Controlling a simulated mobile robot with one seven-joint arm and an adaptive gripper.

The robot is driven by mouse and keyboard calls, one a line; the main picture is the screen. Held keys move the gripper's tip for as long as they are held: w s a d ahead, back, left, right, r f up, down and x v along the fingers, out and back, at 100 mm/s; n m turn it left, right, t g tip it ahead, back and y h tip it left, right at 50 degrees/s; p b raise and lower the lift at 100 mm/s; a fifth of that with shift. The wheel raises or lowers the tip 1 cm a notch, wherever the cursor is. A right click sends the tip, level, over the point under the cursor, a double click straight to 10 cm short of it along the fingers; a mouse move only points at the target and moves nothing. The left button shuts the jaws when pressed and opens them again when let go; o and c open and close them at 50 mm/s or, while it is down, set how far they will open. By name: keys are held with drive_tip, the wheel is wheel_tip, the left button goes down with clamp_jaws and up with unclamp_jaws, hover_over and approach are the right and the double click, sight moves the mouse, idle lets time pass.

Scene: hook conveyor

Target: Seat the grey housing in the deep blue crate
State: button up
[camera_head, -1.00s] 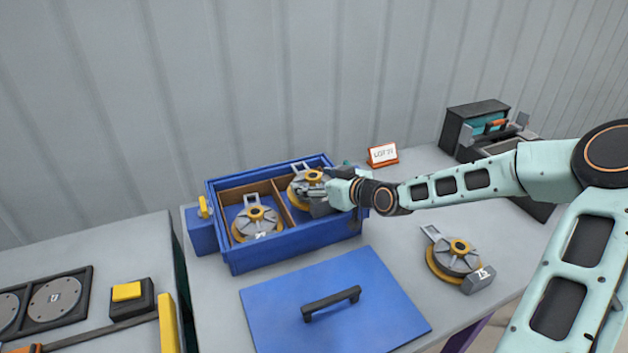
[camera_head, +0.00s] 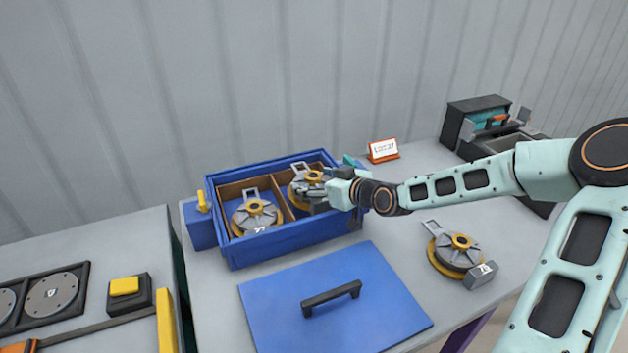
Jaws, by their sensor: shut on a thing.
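The deep blue crate (camera_head: 284,238) stands open on the grey table, with a brown divider making two compartments. A third grey housing (camera_head: 457,252) lies on the table to the right, with a grey block bearing a label.
A blue lid with a black handle (camera_head: 335,305) lies flat before the crate. A small orange-edged sign (camera_head: 383,150) stands behind my arm. A dark toolbox (camera_head: 478,122) is at the back right. A yellow button box (camera_head: 127,293) sits on the left table.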

drive_tip(key=shift+f+b, duration=1.05)
drive_tip(key=shift+f, duration=0.2)
drive_tip(key=o, duration=1.7)
drive_tip(key=shift+c, duration=0.2)
drive_tip(key=shift+f, duration=0.15)
drive_tip(key=shift+d, duration=0.1)
